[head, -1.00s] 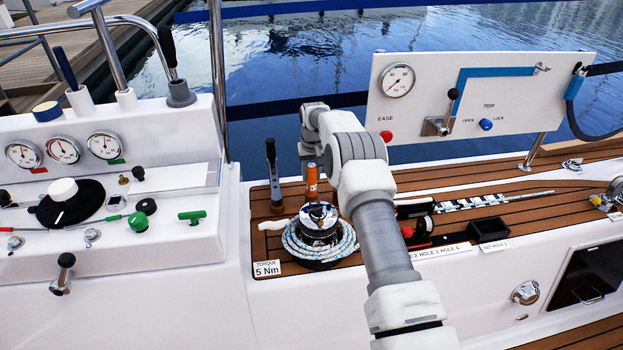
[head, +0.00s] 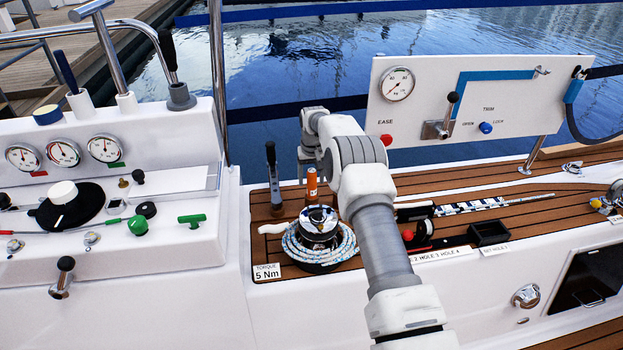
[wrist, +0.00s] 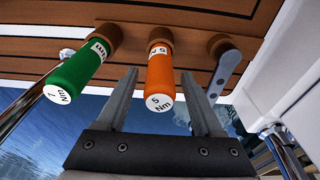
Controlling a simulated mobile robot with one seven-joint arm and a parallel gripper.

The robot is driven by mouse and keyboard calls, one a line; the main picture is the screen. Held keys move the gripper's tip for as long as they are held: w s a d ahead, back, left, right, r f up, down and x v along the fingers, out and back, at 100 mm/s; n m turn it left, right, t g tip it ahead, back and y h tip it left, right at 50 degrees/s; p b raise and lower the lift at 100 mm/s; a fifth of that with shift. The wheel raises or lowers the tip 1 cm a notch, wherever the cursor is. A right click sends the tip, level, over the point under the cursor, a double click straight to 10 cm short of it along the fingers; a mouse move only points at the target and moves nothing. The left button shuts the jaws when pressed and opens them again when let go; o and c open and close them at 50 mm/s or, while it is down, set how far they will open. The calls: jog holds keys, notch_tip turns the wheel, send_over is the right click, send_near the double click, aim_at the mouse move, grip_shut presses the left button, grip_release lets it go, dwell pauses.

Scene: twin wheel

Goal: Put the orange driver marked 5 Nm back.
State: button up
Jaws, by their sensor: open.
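The orange driver (wrist: 160,75) shows its end cap marked 5 Nm toward the wrist camera. Its far end meets a round brown collar on the teak deck, so it looks seated there. In the head view the driver (head: 312,184) stands upright behind the rope-wound winch. My gripper (wrist: 162,88) is open, with one finger on each side of the orange driver. I see a gap at both sides and cannot tell of any touch. In the head view my arm hides most of the gripper.
A green driver marked 1 Nm (wrist: 75,78) stands in the collar to the left in the wrist view. A grey-handled tool (wrist: 226,72) is to the right. The winch (head: 319,232) and the 5 Nm torque sign (head: 267,272) are in front.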

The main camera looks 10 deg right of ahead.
jog(key=r+p, duration=0.1)
jog(key=r, duration=0.3)
jog(key=s+r+p, duration=0.1)
jog(key=r, duration=0.6)
jog(key=shift+s+r+p, duration=0.3)
jog(key=shift+s+p, duration=0.1)
jog(key=s+r+t, duration=0.2)
jog(key=s+r, duration=1.7)
jog(key=r, duration=0.5)
jog(key=s+f+t, duration=0.1)
jog(key=s+f, duration=0.1)
jog(key=s, duration=2.6)
jog(key=shift+f+t, duration=0.3)
jog(key=shift+t, duration=0.1)
jog(key=shift+r, duration=0.15)
notch_tip(320, 180, up, 19)
jog(key=p, duration=1.9)
